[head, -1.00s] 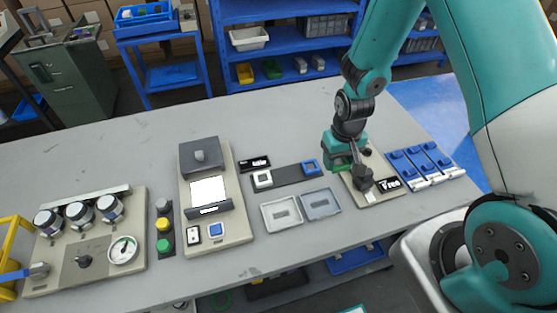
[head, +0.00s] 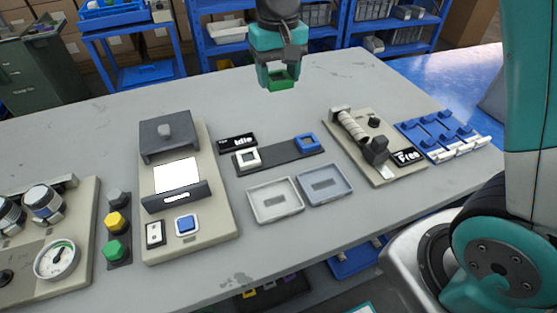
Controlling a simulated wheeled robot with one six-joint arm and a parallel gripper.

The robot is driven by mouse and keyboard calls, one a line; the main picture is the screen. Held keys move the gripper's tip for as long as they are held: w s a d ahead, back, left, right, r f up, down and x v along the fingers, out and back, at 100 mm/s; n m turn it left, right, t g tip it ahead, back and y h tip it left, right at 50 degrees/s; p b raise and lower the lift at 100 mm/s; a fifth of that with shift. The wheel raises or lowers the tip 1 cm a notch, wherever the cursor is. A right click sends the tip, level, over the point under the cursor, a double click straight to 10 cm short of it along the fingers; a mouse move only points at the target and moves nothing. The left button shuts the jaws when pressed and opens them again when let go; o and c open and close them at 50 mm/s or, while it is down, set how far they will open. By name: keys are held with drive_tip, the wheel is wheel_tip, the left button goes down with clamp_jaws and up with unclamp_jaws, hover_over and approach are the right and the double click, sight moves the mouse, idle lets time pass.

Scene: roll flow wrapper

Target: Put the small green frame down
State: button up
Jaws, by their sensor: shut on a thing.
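My gripper (head: 277,75) hangs in the air above the back middle of the table, pointing down. It is shut on the small green frame (head: 281,84), which shows at its fingertips, clear of the table. Below it a dark strip (head: 280,158) carries a white frame (head: 247,157) at its left end and a blue frame (head: 307,142) at its right end. The strip's middle is bare. Part of the green frame is hidden by the fingers.
Two shallow trays, a light one (head: 275,200) and a blue-grey one (head: 325,184), lie in front of the strip. A beige station with a dark lever (head: 373,149) and a "Free" sign (head: 408,156) stands right. A beige machine (head: 220,200) stands left. The table's back middle is clear.

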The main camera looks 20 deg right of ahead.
sight(278, 153)
wheel_tip(278, 153, down, 19)
drive_tip(key=shift+f, duration=0.2)
drive_tip(key=shift+f, duration=0.1)
drive_tip(key=o, duration=0.9)
drive_tip(key=shift+c, duration=0.2)
drive_tip(key=shift+o, duration=0.2)
wheel_tip(278, 153, up, 12)
drive_tip(key=s+a+r+n+y, duration=0.1)
drive_tip(key=s+r+n, duration=0.1)
drive_tip(key=s, duration=0.6)
drive_tip(key=s+a+r+n+y, duration=0.1)
drive_tip(key=s+a+r+n, duration=0.1)
drive_tip(key=s+r, duration=0.3)
drive_tip(key=s+a+r+n+y, duration=0.1)
drive_tip(key=s+r+n+y, duration=0.1)
drive_tip(key=s, duration=0.9)
wheel_tip(278, 153, up, 2)
drive_tip(key=shift+s+a+r+n, duration=0.25)
drive_tip(key=shift+s+n, duration=0.15)
drive_tip(key=shift+n, duration=0.2)
